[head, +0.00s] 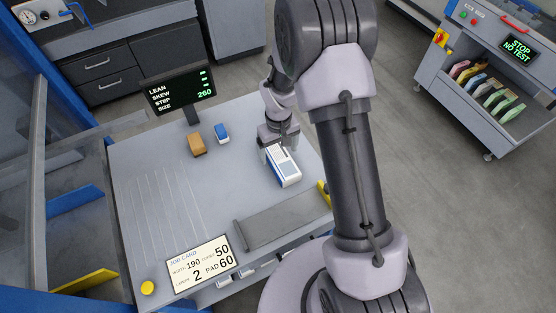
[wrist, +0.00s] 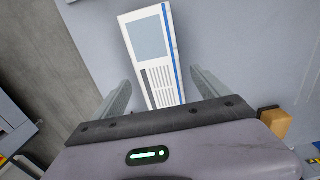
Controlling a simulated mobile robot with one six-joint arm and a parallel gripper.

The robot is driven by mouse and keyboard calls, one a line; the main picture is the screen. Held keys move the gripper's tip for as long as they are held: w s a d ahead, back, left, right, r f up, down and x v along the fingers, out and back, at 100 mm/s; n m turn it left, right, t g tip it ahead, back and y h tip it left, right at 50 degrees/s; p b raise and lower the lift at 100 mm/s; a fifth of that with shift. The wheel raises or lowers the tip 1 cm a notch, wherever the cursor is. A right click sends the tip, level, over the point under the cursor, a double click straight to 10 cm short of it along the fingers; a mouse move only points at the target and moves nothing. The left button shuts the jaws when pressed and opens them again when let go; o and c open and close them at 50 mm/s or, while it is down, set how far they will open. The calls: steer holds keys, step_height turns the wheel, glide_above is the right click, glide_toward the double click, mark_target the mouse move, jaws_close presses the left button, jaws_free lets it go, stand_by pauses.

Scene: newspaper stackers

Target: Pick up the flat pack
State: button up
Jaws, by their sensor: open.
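The flat pack (head: 284,167) is a white block with blue sides lying on the grey table (head: 240,125). In the wrist view the flat pack (wrist: 153,55) shows a printed top with a grey-blue panel, text lines and a blue stripe. My gripper (head: 277,147) is over its far end in the head view. In the wrist view my gripper (wrist: 160,85) is open, with one finger on each side of the near end of the pack. A gap shows beside each finger. I cannot tell how high the fingertips are above the table.
A display (head: 181,90) stands at the back edge. A grey plate (head: 283,217) and a job card (head: 202,264) lie nearer the front. The left tabletop is clear.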

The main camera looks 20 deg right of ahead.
mark_target(278, 154)
step_height(278, 154, down, 3)
steer(key=shift+w+f+b, duration=0.1)
steer(key=shift+f+b, duration=0.05)
steer(key=shift+b, duration=0.35)
steer(key=shift+r, duration=0.2)
steer(key=shift+c, duration=0.3)
jaws_close()
